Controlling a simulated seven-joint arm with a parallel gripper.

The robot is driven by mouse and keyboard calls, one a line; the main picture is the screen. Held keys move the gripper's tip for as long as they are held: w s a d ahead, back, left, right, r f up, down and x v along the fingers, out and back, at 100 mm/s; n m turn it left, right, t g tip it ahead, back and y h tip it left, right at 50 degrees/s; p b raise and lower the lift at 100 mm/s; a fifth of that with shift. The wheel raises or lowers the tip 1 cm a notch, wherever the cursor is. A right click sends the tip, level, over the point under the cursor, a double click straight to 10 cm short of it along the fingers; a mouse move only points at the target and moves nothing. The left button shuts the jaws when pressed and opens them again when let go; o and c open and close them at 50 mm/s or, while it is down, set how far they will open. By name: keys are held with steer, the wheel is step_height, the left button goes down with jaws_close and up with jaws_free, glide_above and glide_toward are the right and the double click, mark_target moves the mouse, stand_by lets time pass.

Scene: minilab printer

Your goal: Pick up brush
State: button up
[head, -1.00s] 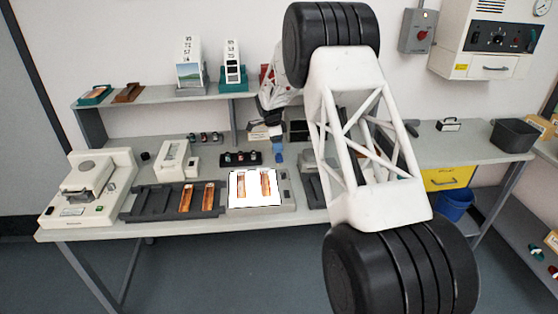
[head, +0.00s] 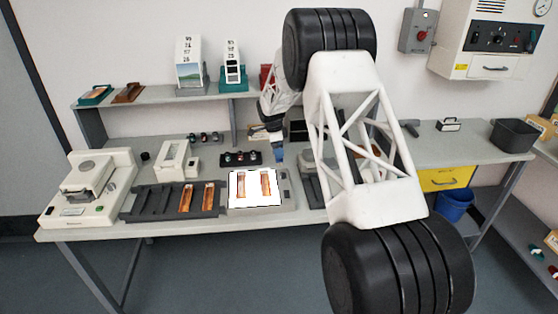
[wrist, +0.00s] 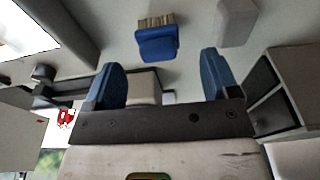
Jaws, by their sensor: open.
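The brush (wrist: 157,42) shows in the wrist view as a blue block with a fringe of tan bristles along its far edge. It lies on the grey bench top beyond my gripper (wrist: 162,75). My gripper is open, with its two blue fingers wide apart. The brush is ahead of the gap between the fingertips, roughly centred, and nothing is held. In the head view my gripper (head: 278,154) is low over the bench behind the light box; I cannot make out the brush separately there.
A lit light box (head: 285,197) with film strips is in front of my gripper. A dark tray of small bottles (head: 241,158) lies to its left. In the wrist view a pale block (wrist: 235,20) is right of the brush, and an open compartmented box (wrist: 275,95) is farther right.

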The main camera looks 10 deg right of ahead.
steer(key=shift+f, duration=0.1)
steer(key=shift+s+d+f, duration=0.1)
steer(key=shift+d+f, duration=0.1)
steer(key=shift+f, duration=1.05)
steer(key=shift+d+f, duration=0.2)
steer(key=shift+f, duration=1.05)
steer(key=c, duration=1)
steer(key=shift+r, duration=0.1)
steer(key=shift+r, duration=4.9)
